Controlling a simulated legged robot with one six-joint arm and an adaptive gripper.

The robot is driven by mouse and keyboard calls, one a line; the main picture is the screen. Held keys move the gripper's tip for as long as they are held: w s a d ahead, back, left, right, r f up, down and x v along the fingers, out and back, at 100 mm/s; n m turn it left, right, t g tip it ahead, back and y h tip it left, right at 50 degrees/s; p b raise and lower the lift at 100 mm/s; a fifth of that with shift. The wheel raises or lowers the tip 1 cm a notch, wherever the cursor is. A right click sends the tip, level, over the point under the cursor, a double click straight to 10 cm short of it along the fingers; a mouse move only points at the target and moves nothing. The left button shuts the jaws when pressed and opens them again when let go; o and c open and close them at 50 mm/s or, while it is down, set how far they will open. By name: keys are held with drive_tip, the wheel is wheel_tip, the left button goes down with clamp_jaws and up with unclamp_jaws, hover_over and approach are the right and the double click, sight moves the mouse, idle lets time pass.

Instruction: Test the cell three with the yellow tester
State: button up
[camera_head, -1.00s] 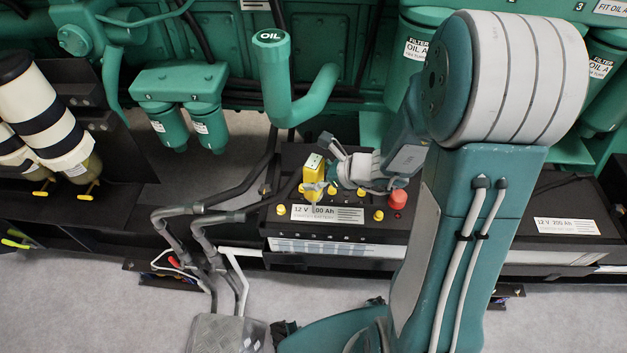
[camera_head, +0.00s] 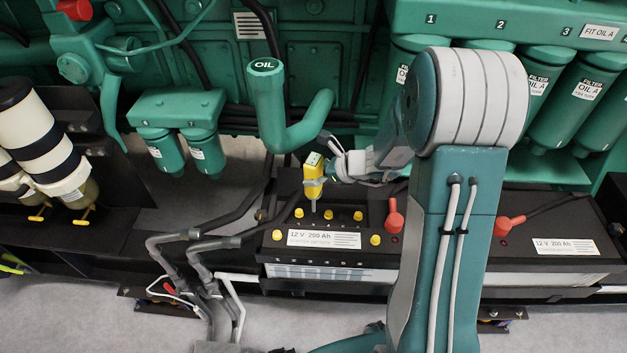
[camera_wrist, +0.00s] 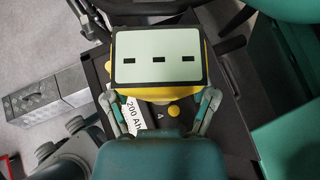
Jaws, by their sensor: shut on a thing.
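The yellow tester (camera_head: 314,166) is upright above the left 12 V battery (camera_head: 350,242), its grey probe pointing down near the back row of yellow cell caps (camera_head: 329,215). I cannot tell whether the probe touches anything. My gripper (camera_head: 315,182) is shut on the tester and reaches it from the right. In the wrist view, the tester's pale display (camera_wrist: 157,57) shows three dashes, and my gripper's fingers (camera_wrist: 162,100) flank the yellow body. One yellow cap (camera_wrist: 173,111) shows below it.
A green OIL filler pipe (camera_head: 268,105) stands close behind the tester. Red terminal covers (camera_head: 394,222) and grey cables (camera_head: 185,250) flank the battery's caps. Green oil filters (camera_head: 535,95) hang at the back right. A second battery (camera_head: 565,225) is at right.

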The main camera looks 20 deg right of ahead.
drive_tip(key=shift+w+d, duration=0.25)
drive_tip(key=shift+w, duration=0.5)
drive_tip(key=shift+f, duration=1.45)
drive_tip(key=shift+s+f, duration=0.15)
drive_tip(key=shift+f, duration=0.45)
idle(0.7)
drive_tip(key=shift+r, duration=2.2)
drive_tip(key=s+a, duration=0.4)
drive_tip(key=s, duration=0.8)
drive_tip(key=shift+s+r, duration=0.15)
drive_tip(key=shift+r, duration=0.05)
